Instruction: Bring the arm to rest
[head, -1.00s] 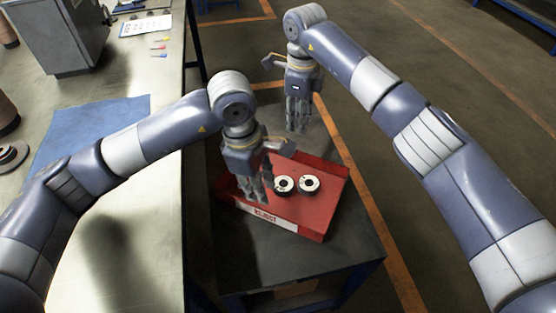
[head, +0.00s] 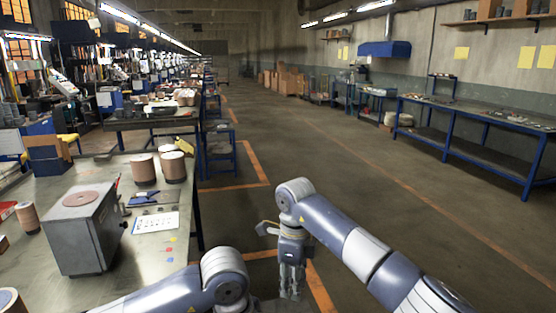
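My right arm reaches in from the lower right. Its gripper (head: 290,285) hangs downward near the bottom middle of the head view, over the floor. No object shows in it, but its fingers are too small to tell whether they are open or shut. My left arm comes in along the bottom edge. Its gripper is below the picture and hidden. The red tray and its discs are out of view now.
A workbench (head: 40,190) on the left holds a grey box-shaped machine (head: 85,228), brown cylinders (head: 144,169) and a white card (head: 155,222). The floor (head: 330,150) ahead and to the right is clear. A blue-legged bench (head: 480,125) stands along the right wall.

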